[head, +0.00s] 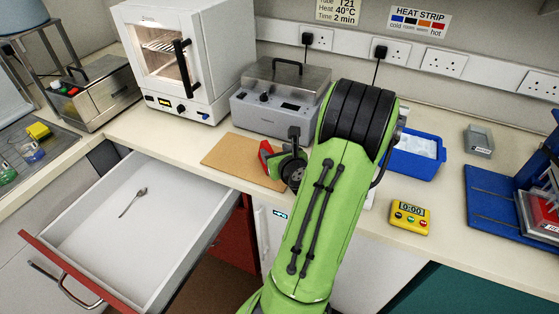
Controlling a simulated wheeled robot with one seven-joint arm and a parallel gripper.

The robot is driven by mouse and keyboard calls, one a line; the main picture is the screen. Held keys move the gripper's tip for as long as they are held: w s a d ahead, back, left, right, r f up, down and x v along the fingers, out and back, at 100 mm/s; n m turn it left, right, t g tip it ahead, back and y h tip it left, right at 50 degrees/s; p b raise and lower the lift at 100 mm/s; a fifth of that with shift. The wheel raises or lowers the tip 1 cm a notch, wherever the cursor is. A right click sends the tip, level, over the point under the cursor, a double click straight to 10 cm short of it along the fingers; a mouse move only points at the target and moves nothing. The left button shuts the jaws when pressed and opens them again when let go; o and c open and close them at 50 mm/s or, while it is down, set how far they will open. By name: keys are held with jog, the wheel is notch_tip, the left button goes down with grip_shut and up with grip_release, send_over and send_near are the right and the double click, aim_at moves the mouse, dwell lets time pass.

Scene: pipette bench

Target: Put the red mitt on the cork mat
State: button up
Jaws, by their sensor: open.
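The cork mat (225,158) lies flat on the bench in front of the grey lidded bath. A red thing (265,153), which looks like the red mitt, shows at the mat's right end. Most of it is hidden behind my gripper, so I cannot tell whether it rests fully on the mat. My gripper (279,161) is right beside the red thing, low over the mat's right end. It is open, though its fingertips are largely hidden by my arm.
An open drawer (92,226) holding a spoon (132,202) juts out at front left. The grey bath (262,108) and white oven (165,104) stand behind the mat. A blue tub (412,166) and yellow timer (410,218) are right of my arm.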

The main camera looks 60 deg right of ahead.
jog(key=shift+s+a+f+b, duration=0.1)
jog(key=shift+s+a+b, duration=0.4)
jog(key=shift+s+b, duration=0.2)
jog(key=b+v, duration=0.1)
jog(key=b, duration=0.1)
jog(key=b+v, duration=0.1)
jog(key=b, duration=0.2)
jog(key=shift+a+r, duration=0.25)
jog(key=shift+r, duration=0.1)
